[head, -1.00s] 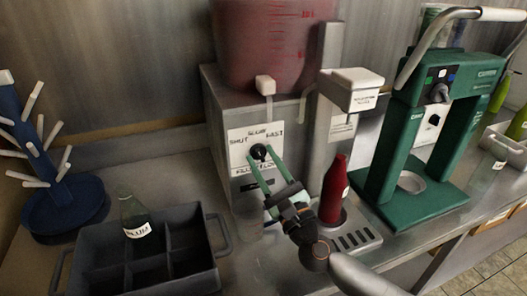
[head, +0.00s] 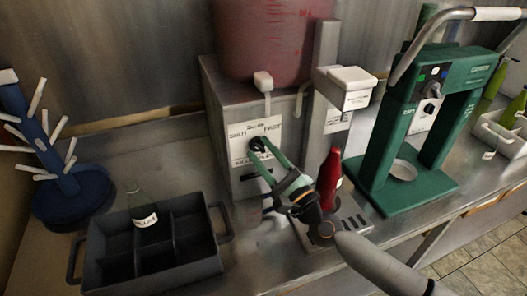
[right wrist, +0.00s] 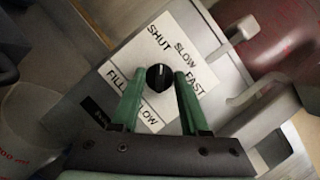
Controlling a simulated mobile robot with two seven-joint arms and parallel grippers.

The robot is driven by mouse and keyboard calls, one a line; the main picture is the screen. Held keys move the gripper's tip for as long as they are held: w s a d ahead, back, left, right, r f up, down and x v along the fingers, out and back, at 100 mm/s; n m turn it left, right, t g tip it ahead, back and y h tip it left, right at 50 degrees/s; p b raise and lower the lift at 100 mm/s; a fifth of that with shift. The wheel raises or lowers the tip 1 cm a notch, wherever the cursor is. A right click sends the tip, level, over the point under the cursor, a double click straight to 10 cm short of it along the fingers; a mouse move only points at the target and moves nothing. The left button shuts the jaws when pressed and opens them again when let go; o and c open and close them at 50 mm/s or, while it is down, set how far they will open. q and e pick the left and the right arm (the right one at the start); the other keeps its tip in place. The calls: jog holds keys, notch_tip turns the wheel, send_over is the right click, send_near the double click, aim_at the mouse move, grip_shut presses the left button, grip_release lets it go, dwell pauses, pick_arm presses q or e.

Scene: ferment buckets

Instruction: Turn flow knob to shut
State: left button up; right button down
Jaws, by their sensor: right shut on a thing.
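The flow knob (head: 257,144) is a small black dial on a white label plate (head: 243,157) on the grey metal stand's front. In the right wrist view, the knob (right wrist: 159,77) has a white pointer line directed roughly up, on the side of the SHUT print, with SLOW and FAST to its right. My right gripper (head: 267,152) has its green fingers shut on the knob, one on each side; they also show in the right wrist view (right wrist: 157,92). The left gripper is not in view.
A red-filled bucket (head: 275,35) sits on the stand. A red bottle (head: 328,180) stands on the drip tray (head: 354,232), close beside my right wrist. A dark crate (head: 190,268) with a clear bottle (head: 140,207) is at left. A green capping machine (head: 430,195) stands at right.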

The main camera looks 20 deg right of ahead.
jog(key=shift+c, duration=2.1)
grip_release()
jog(key=b+v, duration=0.4)
jog(key=v, duration=0.8)
jog(key=shift+s, duration=0.2)
jog(key=shift+f, duration=0.15)
